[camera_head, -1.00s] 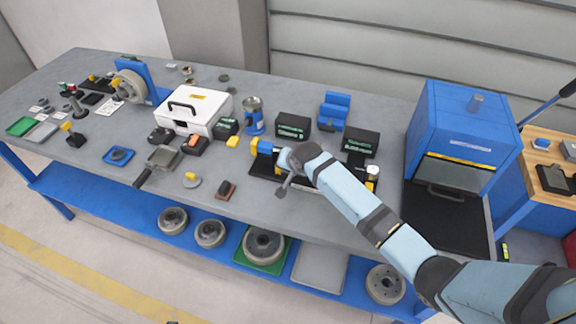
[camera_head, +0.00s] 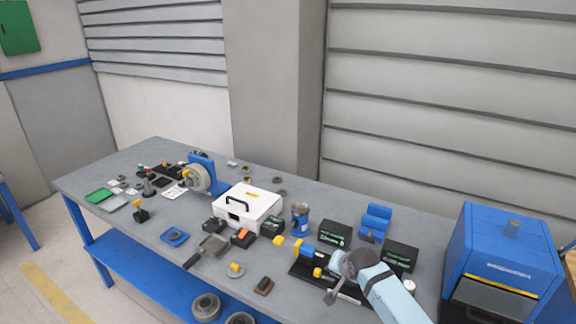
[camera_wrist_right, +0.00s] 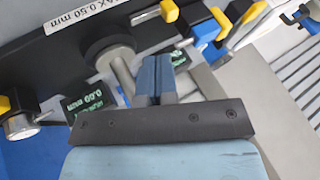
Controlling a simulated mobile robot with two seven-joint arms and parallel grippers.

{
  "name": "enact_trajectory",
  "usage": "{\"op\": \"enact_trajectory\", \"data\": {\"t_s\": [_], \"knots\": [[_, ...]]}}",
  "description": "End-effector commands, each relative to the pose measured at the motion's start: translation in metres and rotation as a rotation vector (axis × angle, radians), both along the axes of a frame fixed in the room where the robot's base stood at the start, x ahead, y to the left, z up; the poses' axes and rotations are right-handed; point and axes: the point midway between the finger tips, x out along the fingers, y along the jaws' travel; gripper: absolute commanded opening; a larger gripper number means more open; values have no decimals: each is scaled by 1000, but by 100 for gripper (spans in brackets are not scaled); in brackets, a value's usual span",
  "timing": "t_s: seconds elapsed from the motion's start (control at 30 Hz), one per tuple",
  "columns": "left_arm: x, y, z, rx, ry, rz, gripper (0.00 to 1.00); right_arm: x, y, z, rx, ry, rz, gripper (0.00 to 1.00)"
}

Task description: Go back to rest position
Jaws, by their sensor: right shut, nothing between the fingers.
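My right arm enters the head view from the lower right. Its gripper (camera_head: 332,296) is over the black measuring fixture (camera_head: 302,269) on the grey workbench (camera_head: 130,231). In the right wrist view the two blue-grey fingers (camera_wrist_right: 155,76) are together and hold nothing. A grey round post lies beside them, and a black bar with a label reading "MAX 0.50 mm" (camera_wrist_right: 85,16) runs behind. I cannot tell whether the fingers touch the fixture. My left gripper is in neither view.
A blue cabinet machine (camera_head: 505,250) stands at the right end of the bench. Black display boxes (camera_head: 400,256), a blue can (camera_head: 300,217) and a white case (camera_head: 250,208) stand close to the fixture. Small parts lie to the left. The space above the bench is free.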

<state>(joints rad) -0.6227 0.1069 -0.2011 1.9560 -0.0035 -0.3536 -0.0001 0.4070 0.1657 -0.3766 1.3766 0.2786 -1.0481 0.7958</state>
Motion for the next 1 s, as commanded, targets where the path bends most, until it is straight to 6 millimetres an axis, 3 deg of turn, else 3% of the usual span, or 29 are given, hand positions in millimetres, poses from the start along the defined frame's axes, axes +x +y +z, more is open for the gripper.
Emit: {"op": "enact_trajectory", "data": {"t_s": [0.17, 0.3, 0.43, 0.7, 0.83, 1.0], "knots": [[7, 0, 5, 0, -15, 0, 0, -59, 7, -46, -30, -52, 86, 0], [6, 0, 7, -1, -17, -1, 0, -127, 11, -80, -82, -138, 181, 0], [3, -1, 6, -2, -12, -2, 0, -193, 10, -98, -146, -220, 256, 0], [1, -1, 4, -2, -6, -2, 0, -321, -2, -101, -318, -373, 382, 0], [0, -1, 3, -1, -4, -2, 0, -358, -8, -93, -387, -418, 421, 0], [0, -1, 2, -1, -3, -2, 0, -378, -12, -86, -431, -444, 442, 0]]}}
